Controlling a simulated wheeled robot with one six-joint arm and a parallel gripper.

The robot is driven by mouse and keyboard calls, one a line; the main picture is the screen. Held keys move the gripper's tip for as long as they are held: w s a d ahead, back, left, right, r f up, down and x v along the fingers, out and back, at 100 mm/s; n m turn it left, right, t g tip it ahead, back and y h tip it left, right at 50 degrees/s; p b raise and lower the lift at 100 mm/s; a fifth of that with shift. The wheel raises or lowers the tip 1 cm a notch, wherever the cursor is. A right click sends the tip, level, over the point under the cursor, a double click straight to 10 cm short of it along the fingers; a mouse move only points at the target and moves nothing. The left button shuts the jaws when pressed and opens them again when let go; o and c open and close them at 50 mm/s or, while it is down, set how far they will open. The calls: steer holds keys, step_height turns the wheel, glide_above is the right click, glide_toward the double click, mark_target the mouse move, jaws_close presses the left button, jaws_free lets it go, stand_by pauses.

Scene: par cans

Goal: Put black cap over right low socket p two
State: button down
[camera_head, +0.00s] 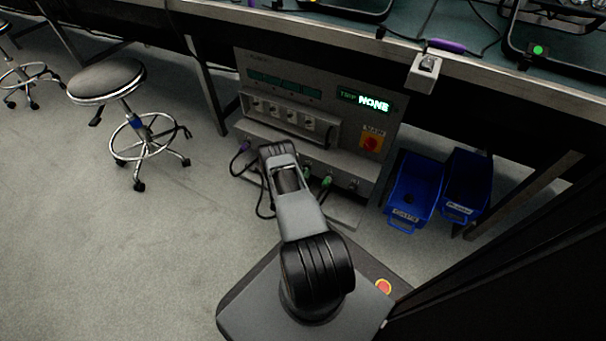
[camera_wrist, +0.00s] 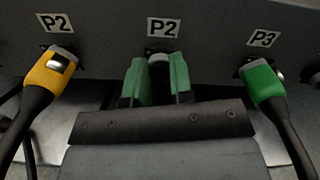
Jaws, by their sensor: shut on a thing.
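My gripper (camera_wrist: 158,82) has two green fingers, shut on a small dark piece, which I take to be the black cap (camera_wrist: 159,84). The fingers hide most of it. A pale grey rounded part (camera_wrist: 158,58) shows at its far end, directly below the middle P2 label (camera_wrist: 163,27). The socket there is hidden behind the fingers and cap, so I cannot tell whether the cap touches it. In the head view my arm hides the gripper in front of the grey power cabinet (camera_head: 262,66).
A yellow plug (camera_wrist: 50,75) sits under the left P2 label, and a green plug (camera_wrist: 262,82) under P3, both with black cables close by. Blue bins (camera_head: 412,185) stand right of the cabinet. A stool (camera_head: 106,80) stands left. The bench overhangs above.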

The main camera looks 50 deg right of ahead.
steer(key=c, duration=1)
jaws_free()
steer(key=shift+o, duration=0.2)
steer(key=p+v, duration=0.4)
steer(key=v, duration=1)
